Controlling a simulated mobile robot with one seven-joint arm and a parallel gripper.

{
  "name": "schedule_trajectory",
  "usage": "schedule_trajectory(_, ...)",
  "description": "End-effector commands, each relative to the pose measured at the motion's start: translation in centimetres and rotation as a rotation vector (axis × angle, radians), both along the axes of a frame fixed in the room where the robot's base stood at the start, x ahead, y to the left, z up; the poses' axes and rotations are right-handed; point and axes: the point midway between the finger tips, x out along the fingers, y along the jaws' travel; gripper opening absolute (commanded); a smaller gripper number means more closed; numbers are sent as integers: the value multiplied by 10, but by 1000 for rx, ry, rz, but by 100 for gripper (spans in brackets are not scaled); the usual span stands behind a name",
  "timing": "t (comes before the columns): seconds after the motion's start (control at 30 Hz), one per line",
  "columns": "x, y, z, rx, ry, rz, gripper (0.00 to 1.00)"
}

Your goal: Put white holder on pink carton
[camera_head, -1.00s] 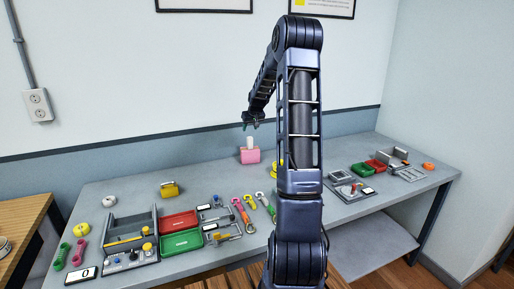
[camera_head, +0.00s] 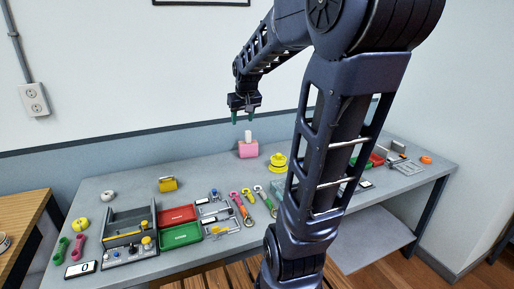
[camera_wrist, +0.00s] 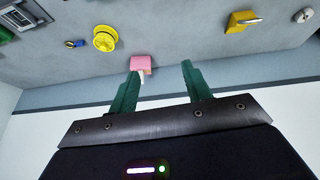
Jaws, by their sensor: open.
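A pink carton (camera_head: 248,150) stands at the back of the grey table, near the wall. A white holder (camera_head: 248,135) sits upright on top of the carton. In the wrist view the pink carton (camera_wrist: 141,63) shows beyond the fingers, and the white holder (camera_wrist: 142,76) is partly hidden by the left finger. My gripper (camera_head: 243,118) is open and empty, with green fingers pointing down. It hangs above the holder and appears apart from it. The wrist view also shows my gripper (camera_wrist: 160,85) with a wide gap between the fingers.
Red (camera_head: 178,216) and green (camera_head: 181,236) trays and several tools lie in front. The wall (camera_head: 150,70) is close behind. Table around the carton is clear.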

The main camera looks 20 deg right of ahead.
Motion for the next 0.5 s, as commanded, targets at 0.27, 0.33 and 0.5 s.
schedule_trajectory(0.27, -96, 18, -1, 18, 15, -8, 49)
schedule_trajectory(0.33, -119, 20, -5, 24, 21, -11, 49)
schedule_trajectory(0.5, -166, 24, -16, 40, 33, -15, 49)
